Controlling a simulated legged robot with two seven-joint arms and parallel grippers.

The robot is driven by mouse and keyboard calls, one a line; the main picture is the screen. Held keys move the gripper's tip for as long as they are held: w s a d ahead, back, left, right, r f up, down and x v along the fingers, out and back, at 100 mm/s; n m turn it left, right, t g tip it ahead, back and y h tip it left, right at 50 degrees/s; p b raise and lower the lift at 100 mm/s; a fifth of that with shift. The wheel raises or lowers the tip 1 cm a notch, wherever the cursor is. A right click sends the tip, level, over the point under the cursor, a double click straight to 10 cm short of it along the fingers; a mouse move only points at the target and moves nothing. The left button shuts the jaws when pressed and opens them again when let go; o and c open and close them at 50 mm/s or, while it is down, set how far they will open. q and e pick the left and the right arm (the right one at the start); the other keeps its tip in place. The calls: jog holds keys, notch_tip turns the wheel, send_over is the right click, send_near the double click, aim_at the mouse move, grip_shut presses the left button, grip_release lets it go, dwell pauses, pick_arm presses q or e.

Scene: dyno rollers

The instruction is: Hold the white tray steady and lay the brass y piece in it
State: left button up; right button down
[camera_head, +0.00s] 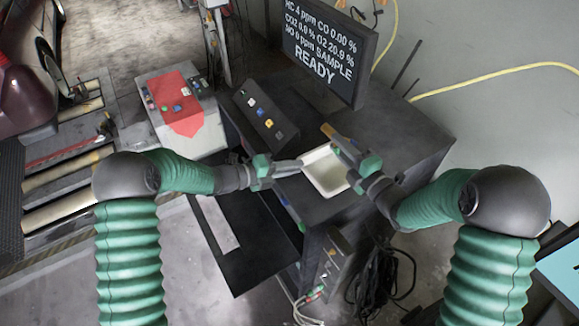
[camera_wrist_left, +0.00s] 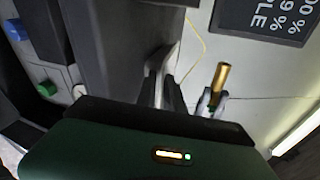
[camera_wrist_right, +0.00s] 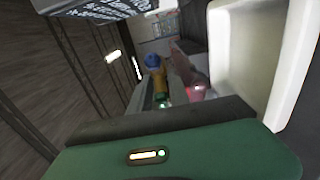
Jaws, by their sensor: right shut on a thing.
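The white tray (camera_head: 326,174) lies on the dark cabinet top, between my two grippers in the head view. Its pale wall fills the right side of the right wrist view (camera_wrist_right: 236,60). My right gripper (camera_head: 337,138) is shut on the brass y piece (camera_head: 328,130) above the tray's far edge. The piece's brass end (camera_wrist_left: 219,77) stands up from that gripper in the left wrist view; its lower part is hidden. My left gripper (camera_head: 298,164) is at the tray's left edge. Its fingers look close together; whether they touch the tray wall is unclear.
A black display (camera_head: 325,50) stands behind the tray. A dark button box (camera_head: 262,115) is to the left on the cabinet top. A grey cabinet with a red panel (camera_head: 182,103) stands further left. Cables (camera_head: 385,275) hang below the cabinet's front. Dark cabinet top is free at right.

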pick_arm(q)
jog(key=shift+s+d, duration=0.15)
jog(key=shift+d, duration=0.2)
grip_shut()
jog(key=shift+a, duration=0.3)
pick_arm(e)
jog(key=shift+s+r, duration=0.15)
jog(key=shift+s, duration=0.05)
pick_arm(q)
jog(key=shift+a+f, duration=0.1)
jog(key=shift+a, duration=0.15)
jog(key=shift+d, duration=0.1)
pick_arm(e)
jog(key=s+n+g, duration=0.1)
jog(key=s+g, duration=0.1)
jog(key=s+f+n+g, duration=0.1)
jog(key=s+g, duration=0.2)
jog(key=s+f+n+g+h, duration=0.1)
jog(key=s+n+g, duration=0.1)
jog(key=g, duration=0.1)
jog(key=shift+s+d+f, duration=0.1)
jog(key=shift+s+f, duration=0.05)
jog(key=shift+s, duration=0.05)
send_over(339, 180)
jog(key=f, duration=0.3)
jog(key=shift+s+f, duration=0.1)
jog(key=shift+s, duration=0.1)
jog(key=shift+w+f, duration=0.2)
jog(key=shift+f, duration=0.85)
